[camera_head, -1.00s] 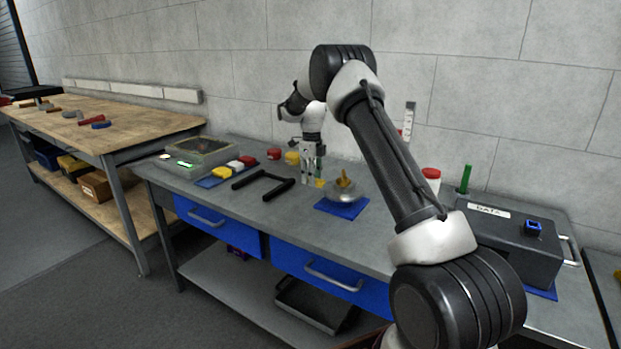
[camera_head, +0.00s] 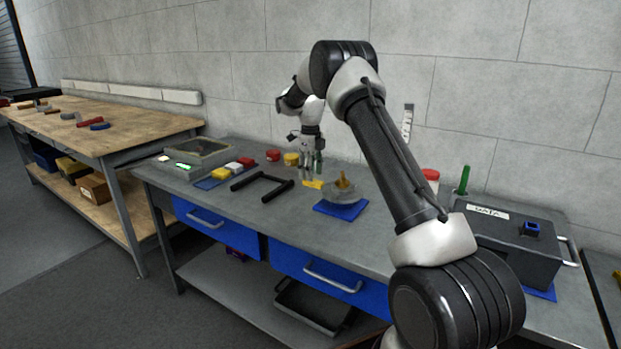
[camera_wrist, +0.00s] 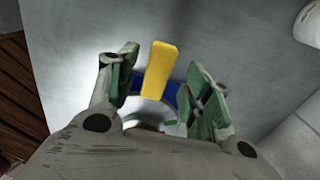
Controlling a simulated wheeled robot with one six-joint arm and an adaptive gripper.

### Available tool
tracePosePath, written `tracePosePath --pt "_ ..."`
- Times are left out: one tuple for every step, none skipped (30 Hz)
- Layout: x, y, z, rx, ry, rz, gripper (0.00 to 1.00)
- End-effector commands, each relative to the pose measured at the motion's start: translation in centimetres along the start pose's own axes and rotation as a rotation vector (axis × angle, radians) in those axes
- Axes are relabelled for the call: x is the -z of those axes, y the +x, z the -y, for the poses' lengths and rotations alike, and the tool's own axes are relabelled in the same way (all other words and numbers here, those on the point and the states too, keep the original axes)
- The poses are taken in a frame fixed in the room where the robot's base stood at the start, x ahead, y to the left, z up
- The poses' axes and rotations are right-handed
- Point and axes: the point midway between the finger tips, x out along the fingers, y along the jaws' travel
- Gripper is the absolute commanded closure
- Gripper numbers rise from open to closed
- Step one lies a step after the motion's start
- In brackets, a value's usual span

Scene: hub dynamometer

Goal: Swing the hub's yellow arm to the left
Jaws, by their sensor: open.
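The hub (camera_head: 342,191) is a round grey body with a brass-coloured top, on a blue base plate (camera_head: 340,210) on the workbench. Its yellow arm (camera_head: 312,184) sticks out at the hub's left side. In the wrist view the yellow arm (camera_wrist: 159,69) stands between my two green-padded fingers, apart from both and nearer the left one. My gripper (camera_head: 311,171) is open, just above the yellow arm and left of the hub. It also shows in the wrist view (camera_wrist: 163,82). My gripper's body hides most of the hub there.
A red piece (camera_head: 273,155) and a yellow piece (camera_head: 291,159) stand behind. A grey DATA box (camera_head: 510,240) and a red-capped container (camera_head: 430,176) are to the right. The bench front is clear.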

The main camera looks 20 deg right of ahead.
Motion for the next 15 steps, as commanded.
tracePosePath --pt "-0.1 -1.2 0.1 0.003 0.000 0.004 0.50" --pt "-0.1 -2.0 0.1 0.003 0.000 0.004 0.50" --pt "-0.1 -2.9 0.1 0.003 0.000 0.004 0.50" --pt "-0.1 -3.6 0.1 0.003 0.000 0.003 0.50" --pt "-0.1 -4.2 0.1 0.003 0.000 0.004 0.50" --pt "-0.1 -5.1 0.1 0.003 0.000 0.003 0.50" --pt "-0.1 -5.7 0.1 0.003 0.000 0.003 0.50" --pt "-0.1 -6.3 0.1 0.003 0.000 0.003 0.50" --pt "-0.1 -7.0 0.1 0.002 0.000 0.003 0.50" --pt "-0.1 -7.4 0.1 0.002 0.000 0.003 0.50" --pt "0.0 -7.8 0.1 0.001 0.000 0.002 0.50" --pt "0.0 -8.2 0.1 0.001 0.000 0.002 0.50" --pt "-0.1 -8.5 0.1 0.002 0.000 0.002 0.50" --pt "0.0 -8.8 0.1 0.001 0.000 0.002 0.50" --pt "0.0 -9.0 0.0 0.001 0.000 0.001 0.50"
